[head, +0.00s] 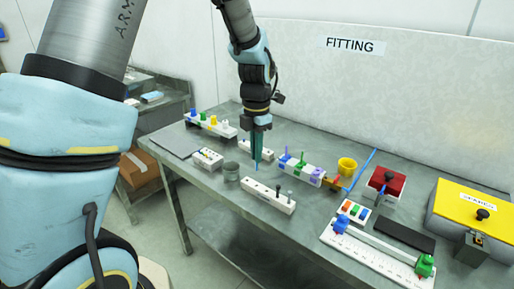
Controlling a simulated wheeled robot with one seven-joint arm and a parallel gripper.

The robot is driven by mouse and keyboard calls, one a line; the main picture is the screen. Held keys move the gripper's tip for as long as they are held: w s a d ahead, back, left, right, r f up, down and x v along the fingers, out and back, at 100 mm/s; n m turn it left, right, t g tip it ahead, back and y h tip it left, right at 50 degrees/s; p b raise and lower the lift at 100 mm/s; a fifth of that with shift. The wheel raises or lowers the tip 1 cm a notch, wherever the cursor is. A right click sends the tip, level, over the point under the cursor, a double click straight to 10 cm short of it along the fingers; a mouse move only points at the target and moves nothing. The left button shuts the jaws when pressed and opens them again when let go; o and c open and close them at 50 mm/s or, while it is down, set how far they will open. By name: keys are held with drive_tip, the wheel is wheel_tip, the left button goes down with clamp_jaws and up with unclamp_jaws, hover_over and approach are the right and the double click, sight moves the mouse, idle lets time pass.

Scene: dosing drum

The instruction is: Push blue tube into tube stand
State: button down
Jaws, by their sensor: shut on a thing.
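My gripper (257,160) points straight down over the middle-left of the table. It is shut on a thin blue tube (257,167), whose lower end shows just below the fingertips. Most of the tube is hidden by the fingers. A long white block with holes (262,193), seemingly the tube stand, lies in front of and below the gripper. Grey pegs stand toward its right end, and its left holes look empty. In this view the tube's end appears above and behind the block's left part; I cannot tell the exact gap.
Another white block (254,150) lies behind the gripper. A small white box (207,159) is at left.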

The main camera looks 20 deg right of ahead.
drive_tip(key=shift+f+b, duration=1.6)
drive_tip(key=shift+f, duration=1.1)
drive_tip(key=shift+f+b, duration=0.45)
drive_tip(key=shift+f, duration=0.7)
drive_tip(key=c, duration=0.9)
unclamp_jaws()
drive_tip(key=shift+r, duration=0.2)
wheel_tip(320, 180, up, 10)
drive_tip(key=shift+r+b, duration=0.25)
drive_tip(key=shift+b, duration=0.7)
